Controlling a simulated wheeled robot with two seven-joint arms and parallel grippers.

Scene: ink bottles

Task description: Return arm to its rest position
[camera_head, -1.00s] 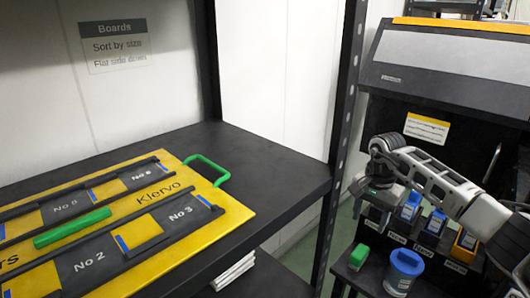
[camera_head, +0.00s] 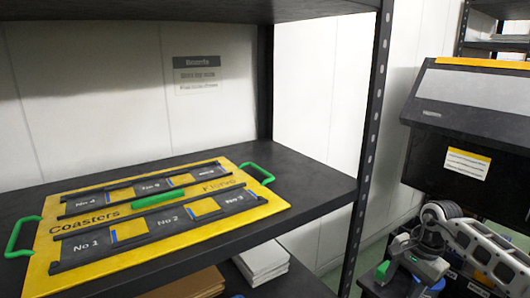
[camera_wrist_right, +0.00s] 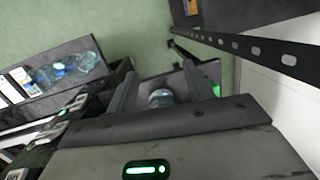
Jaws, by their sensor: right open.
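My right arm enters from the right edge of the head view. Its right gripper (camera_head: 402,262) hangs low, beside the shelf post. In the right wrist view the jaws (camera_wrist_right: 158,82) are open. No object is seen held. My left gripper is not in view.
A yellow coaster board (camera_head: 60,262) with green handles lies on the dark shelf (camera_head: 310,190), beside a black post (camera_head: 366,150). A dark machine (camera_head: 470,130) stands behind my right arm. Clear blue bottles (camera_wrist_right: 75,68) show in the wrist view.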

